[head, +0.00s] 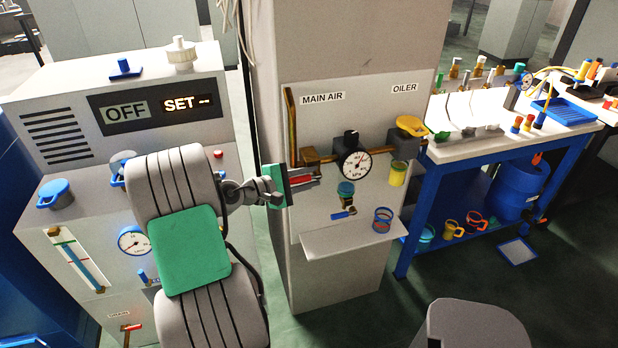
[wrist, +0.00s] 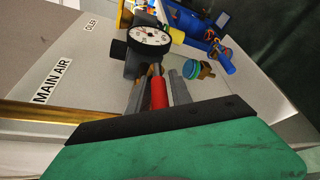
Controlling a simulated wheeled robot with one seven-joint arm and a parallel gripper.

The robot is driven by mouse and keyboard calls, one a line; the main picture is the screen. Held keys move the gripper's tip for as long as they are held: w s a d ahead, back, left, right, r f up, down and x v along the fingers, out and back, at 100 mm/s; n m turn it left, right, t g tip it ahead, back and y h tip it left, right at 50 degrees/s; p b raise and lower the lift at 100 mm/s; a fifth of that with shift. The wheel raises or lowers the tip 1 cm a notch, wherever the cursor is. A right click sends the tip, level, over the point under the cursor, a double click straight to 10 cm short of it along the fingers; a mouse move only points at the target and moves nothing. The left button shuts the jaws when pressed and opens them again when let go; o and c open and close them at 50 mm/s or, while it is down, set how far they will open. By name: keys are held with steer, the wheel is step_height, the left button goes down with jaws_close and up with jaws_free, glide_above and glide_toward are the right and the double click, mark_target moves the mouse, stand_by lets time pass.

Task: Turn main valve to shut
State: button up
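The main valve's red lever handle (head: 303,180) is on the grey panel below the MAIN AIR label (head: 321,99). It lies roughly level, beside the brass pipe (head: 325,158) that runs to the gauge. My gripper (head: 305,180) reaches it from the left. In the wrist view the red handle (wrist: 158,93) lies between the two grey fingers of my gripper (wrist: 160,85), which sit close on both sides and appear shut on it. The valve body is partly hidden by my gripper and the handle.
A pressure gauge (head: 354,163) with a black knob stands just right of the handle. Below it are a small blue-handled valve (head: 345,212) and a shelf (head: 350,235) with a blue-rimmed cup (head: 382,219).

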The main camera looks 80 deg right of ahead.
jaws_close()
steer(key=shift+a, duration=0.1)
stand_by(0.4)
